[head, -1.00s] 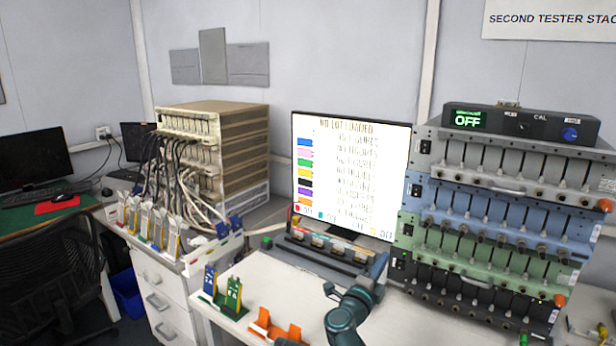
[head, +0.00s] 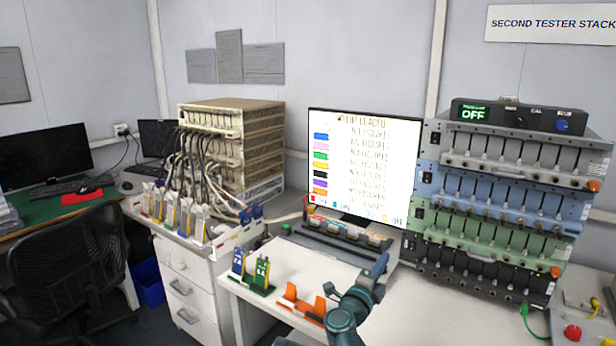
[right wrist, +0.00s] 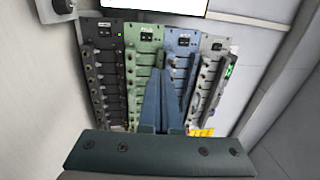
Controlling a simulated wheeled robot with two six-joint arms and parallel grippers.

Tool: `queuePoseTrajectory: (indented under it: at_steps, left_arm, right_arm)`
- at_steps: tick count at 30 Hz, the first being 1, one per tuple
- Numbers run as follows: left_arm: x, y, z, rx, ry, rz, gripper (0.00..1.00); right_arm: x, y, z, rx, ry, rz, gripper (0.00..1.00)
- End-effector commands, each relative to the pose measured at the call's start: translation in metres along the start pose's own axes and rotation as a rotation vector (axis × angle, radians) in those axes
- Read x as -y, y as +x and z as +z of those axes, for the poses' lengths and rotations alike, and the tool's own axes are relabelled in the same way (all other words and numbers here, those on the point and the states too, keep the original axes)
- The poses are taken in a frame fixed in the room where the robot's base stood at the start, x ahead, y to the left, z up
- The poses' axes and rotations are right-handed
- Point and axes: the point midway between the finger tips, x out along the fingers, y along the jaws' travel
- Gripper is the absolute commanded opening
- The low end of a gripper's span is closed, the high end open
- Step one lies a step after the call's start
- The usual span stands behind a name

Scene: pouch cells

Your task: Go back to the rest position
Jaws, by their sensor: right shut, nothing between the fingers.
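My right gripper (right wrist: 166,88) shows in the right wrist view as two blue-grey fingers pressed together, with nothing between them. They point towards the tester stack (right wrist: 145,50), apart from it as far as I can tell. In the head view my teal right arm rises from the bottom edge, in front of the bench, with its far end (head: 378,268) below the monitor. The fingertips are hard to make out there. My left gripper is in neither view.
The white bench (head: 440,300) holds the tester stack (head: 490,205), a monitor (head: 365,165), a long dark fixture (head: 335,240), an orange holder (head: 305,305) and a green stand with pouch cells (head: 262,275). A red button (head: 572,332) is at the right. A chair (head: 70,260) stands left.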

Motion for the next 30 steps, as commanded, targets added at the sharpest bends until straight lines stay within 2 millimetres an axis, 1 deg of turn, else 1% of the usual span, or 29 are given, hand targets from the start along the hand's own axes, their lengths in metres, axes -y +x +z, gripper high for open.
queuePoseTrajectory:
  at_steps: [3, 11, 17, 22, 26, 29, 30]
  left_arm:
    - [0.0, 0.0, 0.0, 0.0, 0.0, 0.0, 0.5]
    - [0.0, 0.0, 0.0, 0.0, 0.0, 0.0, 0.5]
    - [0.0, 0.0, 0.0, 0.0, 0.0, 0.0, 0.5]
    - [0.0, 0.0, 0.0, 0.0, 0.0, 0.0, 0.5]
    - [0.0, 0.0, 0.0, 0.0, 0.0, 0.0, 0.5]
    - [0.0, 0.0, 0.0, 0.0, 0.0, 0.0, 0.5]
    - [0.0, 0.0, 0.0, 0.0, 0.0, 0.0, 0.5]
  right_arm:
    - [0.0, 0.0, 0.001, 0.004, -0.002, -0.001, 0.0]
    - [0.006, 0.001, 0.019, 0.114, -0.061, -0.033, 0.0]
    - [0.009, -0.002, 0.041, 0.238, -0.133, -0.062, 0.0]
    - [0.007, -0.01, 0.066, 0.396, -0.239, -0.088, 0.0]
    - [-0.003, -0.024, 0.09, 0.561, -0.362, -0.099, 0.0]
    - [-0.022, -0.042, 0.107, 0.73, -0.504, -0.09, 0.0]
    - [-0.034, -0.051, 0.113, 0.806, -0.571, -0.079, 0.0]
